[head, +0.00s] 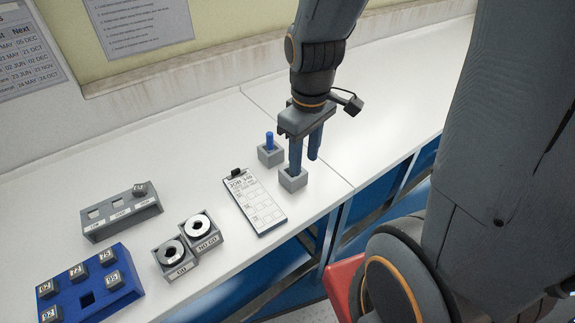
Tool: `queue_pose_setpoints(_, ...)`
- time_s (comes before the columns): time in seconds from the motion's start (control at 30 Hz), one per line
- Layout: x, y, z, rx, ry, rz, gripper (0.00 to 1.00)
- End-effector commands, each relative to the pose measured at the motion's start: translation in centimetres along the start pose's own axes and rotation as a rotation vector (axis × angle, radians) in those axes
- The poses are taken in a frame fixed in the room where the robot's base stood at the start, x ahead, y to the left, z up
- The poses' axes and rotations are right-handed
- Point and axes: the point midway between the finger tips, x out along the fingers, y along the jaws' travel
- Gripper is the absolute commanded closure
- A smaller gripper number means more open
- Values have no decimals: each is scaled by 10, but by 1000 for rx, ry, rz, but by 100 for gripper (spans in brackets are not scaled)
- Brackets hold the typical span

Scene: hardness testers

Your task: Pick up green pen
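No green pen shows in the head view. My gripper (305,164) points down over the bench by a small grey block holder (293,182). Its two fingers are apart, with a gap between them and nothing seen in it. The left finger overlaps the top of this holder in the picture, so whatever may stand in it is hidden. I cannot tell whether the finger touches it. A second grey holder (270,156), behind and to the left, has a blue pen (269,140) standing upright in it.
A clipboard (255,203) lies left of the holders. Further left are two ring gauges in grey trays (207,238), a grey slotted block (122,212) and a blue rack (120,298) of numbered blocks. The white bench (390,115) is clear to the right.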

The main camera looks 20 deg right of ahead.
Motion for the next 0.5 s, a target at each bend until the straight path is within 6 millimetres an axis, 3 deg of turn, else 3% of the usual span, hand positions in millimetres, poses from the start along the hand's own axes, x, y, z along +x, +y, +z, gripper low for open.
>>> queue_pose_setpoints(0.3,-6,18,-33,-810,-17,-23,61)
queue_pose_setpoints(0.5,-6,28,-49,-1259,-18,-42,61)
